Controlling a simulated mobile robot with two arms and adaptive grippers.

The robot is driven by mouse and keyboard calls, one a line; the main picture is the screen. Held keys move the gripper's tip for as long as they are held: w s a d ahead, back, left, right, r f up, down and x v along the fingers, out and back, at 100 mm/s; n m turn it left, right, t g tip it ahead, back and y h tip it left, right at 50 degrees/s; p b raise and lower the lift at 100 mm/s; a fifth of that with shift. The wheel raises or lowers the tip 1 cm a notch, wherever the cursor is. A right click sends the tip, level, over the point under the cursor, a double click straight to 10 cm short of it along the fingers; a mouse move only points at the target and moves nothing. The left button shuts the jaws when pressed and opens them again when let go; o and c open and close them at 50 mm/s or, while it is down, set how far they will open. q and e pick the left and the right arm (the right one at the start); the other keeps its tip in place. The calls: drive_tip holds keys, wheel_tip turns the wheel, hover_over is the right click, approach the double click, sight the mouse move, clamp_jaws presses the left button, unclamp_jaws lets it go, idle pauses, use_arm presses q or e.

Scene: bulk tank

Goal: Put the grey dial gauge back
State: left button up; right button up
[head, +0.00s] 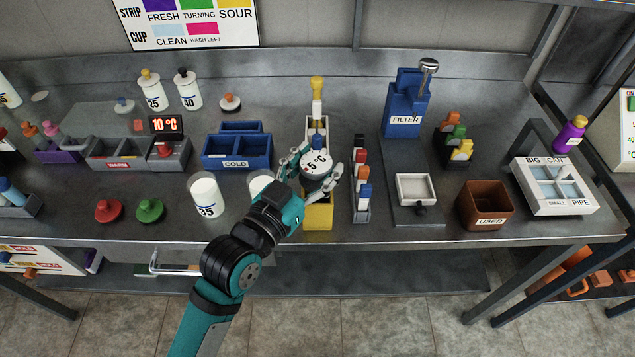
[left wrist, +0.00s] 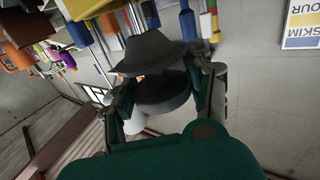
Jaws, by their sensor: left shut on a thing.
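The grey dial gauge (head: 316,161) has a white round face marked "5 °C" in the head view. My left gripper (head: 318,172) is shut on it, above the front half of the workbench. In the left wrist view the gauge (left wrist: 158,72) shows as a dark grey flared body between the fingers of my left gripper (left wrist: 165,88). The gauge is in front of a yellow and white holder (head: 318,218) and hides part of it. I cannot tell whether the gauge touches this holder. My right gripper is not in view.
A white cup marked 35 (head: 206,194) and another white cup (head: 260,183) stand left of the gripper. A rack of coloured blocks (head: 361,190) is close on the right. A blue COLD bin (head: 236,150) stands behind left. A brown USED bin (head: 485,204) is farther right.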

sight(311, 188)
use_arm(q)
wheel_tip(311, 188, down, 4)
drive_tip(key=shift+d+r, duration=0.1)
drive_tip(key=shift+r, duration=0.15)
drive_tip(key=shift+f, duration=0.1)
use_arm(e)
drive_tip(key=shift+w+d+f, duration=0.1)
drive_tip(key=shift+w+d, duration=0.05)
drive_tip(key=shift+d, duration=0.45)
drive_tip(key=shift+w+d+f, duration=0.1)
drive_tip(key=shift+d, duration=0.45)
use_arm(q)
drive_tip(key=shift+f, duration=0.2)
drive_tip(key=o, duration=0.9)
drive_tip(key=shift+c, duration=0.2)
drive_tip(key=o, duration=0.3)
drive_tip(key=shift+r, duration=0.15)
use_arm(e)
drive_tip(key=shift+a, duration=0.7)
